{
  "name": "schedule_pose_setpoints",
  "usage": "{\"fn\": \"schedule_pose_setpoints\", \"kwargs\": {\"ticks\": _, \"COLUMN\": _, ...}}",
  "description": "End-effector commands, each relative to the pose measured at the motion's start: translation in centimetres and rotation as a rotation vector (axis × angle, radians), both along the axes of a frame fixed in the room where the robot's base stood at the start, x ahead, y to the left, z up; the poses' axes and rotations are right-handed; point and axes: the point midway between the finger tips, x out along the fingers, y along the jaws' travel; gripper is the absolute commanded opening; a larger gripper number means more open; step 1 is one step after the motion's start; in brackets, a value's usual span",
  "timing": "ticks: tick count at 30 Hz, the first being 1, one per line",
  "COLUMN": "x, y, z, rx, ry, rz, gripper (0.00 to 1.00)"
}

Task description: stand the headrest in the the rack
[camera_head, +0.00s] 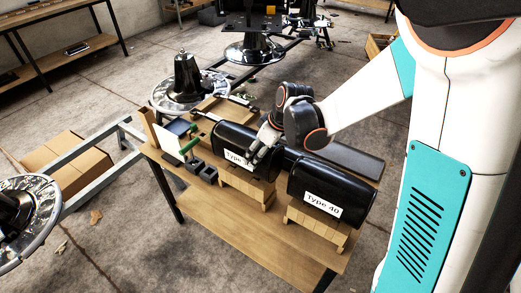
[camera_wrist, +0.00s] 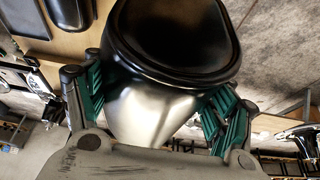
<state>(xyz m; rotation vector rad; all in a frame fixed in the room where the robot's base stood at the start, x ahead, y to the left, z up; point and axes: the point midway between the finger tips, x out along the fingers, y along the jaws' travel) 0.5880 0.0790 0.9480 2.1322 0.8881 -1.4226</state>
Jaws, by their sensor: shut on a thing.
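A black padded headrest (camera_head: 232,140) with a white label reading "Type", the rest hidden, lies over a wooden rack (camera_head: 245,186) on the table. My gripper (camera_head: 262,150) reaches over its right part and hides some of it. In the wrist view my gripper (camera_wrist: 155,105) has its green-padded fingers on both sides of a glossy black piece (camera_wrist: 175,40), which looks like the headrest, and is shut on it. A second black roll (camera_head: 335,190) labelled "Type 40" rests on another wooden rack (camera_head: 318,224) to the right. Whether the held headrest touches its rack cannot be told.
A flat dark pad (camera_head: 345,160) lies behind the rolls. Dark blocks (camera_head: 199,168) and green-handled items (camera_head: 189,146) crowd the table's left end. The wooden table's (camera_head: 230,215) front strip is clear. A chrome chair base (camera_head: 188,85) stands behind.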

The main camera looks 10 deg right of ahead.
Motion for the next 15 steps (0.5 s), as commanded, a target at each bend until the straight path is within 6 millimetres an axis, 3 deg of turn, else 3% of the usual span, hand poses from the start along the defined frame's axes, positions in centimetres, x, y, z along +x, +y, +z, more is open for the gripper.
{"fn": "schedule_pose_setpoints", "kwargs": {"ticks": 10, "x": 0.04, "y": 0.02, "z": -0.68, "rx": 0.001, "ry": -0.001, "rz": 0.0, "gripper": 0.12}}
{"fn": "schedule_pose_setpoints", "kwargs": {"ticks": 11, "x": 0.04, "y": 0.02, "z": -0.6, "rx": 0.001, "ry": -0.001, "rz": 0.0, "gripper": 0.83}}
{"fn": "schedule_pose_setpoints", "kwargs": {"ticks": 13, "x": 0.03, "y": 0.02, "z": -0.58, "rx": 0.001, "ry": -0.001, "rz": 0.0, "gripper": 0.99}}
{"fn": "schedule_pose_setpoints", "kwargs": {"ticks": 15, "x": 0.03, "y": 0.01, "z": -0.58, "rx": 0.001, "ry": -0.001, "rz": 0.0, "gripper": 1.0}}
